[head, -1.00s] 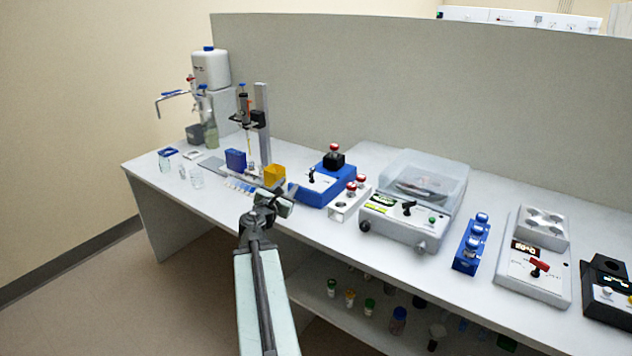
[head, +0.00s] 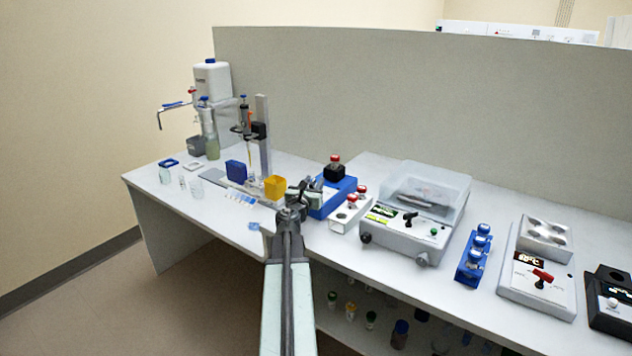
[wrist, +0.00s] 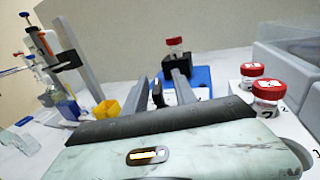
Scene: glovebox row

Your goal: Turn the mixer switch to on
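The mixer is a blue box (head: 338,190) with a black top that holds a red-capped tube (head: 336,160), at the middle of the bench. My gripper (head: 314,184) is in front of its left side and hides much of its front panel and the switch in the head view. In the wrist view my gripper (wrist: 160,82) has its two fingers apart, pointing at the mixer (wrist: 203,77). A small dark upright piece (wrist: 157,94), apparently the switch, shows between the fingers. I cannot tell whether they touch it or which way it is set.
A white rack of red-capped vials (head: 345,216) stands close to the right of the mixer. A centrifuge with a clear lid (head: 415,220) is beyond it. A yellow box (head: 275,187) and a stand (head: 263,135) are to the left.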

